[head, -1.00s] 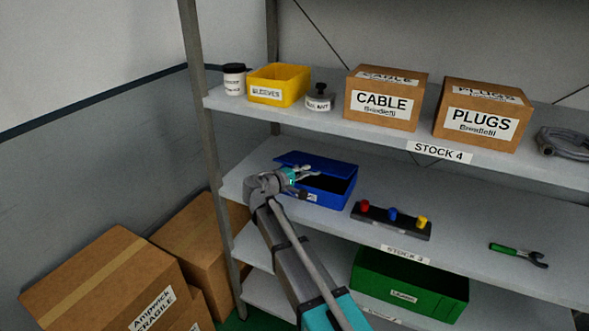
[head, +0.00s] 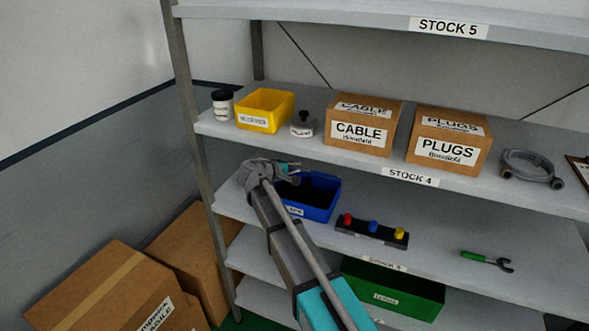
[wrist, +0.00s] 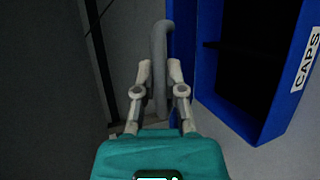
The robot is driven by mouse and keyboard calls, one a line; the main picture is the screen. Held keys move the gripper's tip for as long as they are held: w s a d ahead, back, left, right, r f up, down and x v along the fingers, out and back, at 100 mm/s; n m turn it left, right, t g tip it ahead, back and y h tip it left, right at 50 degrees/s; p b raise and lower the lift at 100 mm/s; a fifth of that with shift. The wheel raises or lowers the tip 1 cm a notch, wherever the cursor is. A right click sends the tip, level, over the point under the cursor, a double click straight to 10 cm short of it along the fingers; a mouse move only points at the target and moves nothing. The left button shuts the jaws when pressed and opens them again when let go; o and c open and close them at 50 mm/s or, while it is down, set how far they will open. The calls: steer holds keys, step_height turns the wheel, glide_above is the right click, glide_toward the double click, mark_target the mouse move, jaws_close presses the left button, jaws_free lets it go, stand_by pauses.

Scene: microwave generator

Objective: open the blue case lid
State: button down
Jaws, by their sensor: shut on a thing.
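The blue case (head: 322,211) stands on the middle shelf with its dark inside showing. In the wrist view, the case (wrist: 262,122) is at the right, with a CAPS label on it. A narrow blue strip, apparently the lid (wrist: 182,40) nearly edge-on, runs beside the opening. In the head view I cannot make out the lid clearly behind my gripper (head: 288,167), which is at the case's back left, above its rim. In the wrist view, my gripper (wrist: 159,80) is shut on a grey curved handle (wrist: 160,45) next to the blue strip.
A rack of red, blue and yellow knobs (head: 372,232) is right of the case, with a green-handled wrench (head: 487,260) farther right. The upper shelf (head: 270,142) holds a yellow bin (head: 265,108) and cardboard boxes (head: 362,125). A rack post (head: 190,140) stands at the left.

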steer(key=shift+w+d+r+p, duration=0.25)
steer(key=shift+w+r+p, duration=0.55)
steer(key=shift+w+r, duration=0.15)
steer(key=c, duration=0.7)
jaws_free()
steer(key=shift+s+f, duration=0.1)
steer(key=shift+s, duration=0.05)
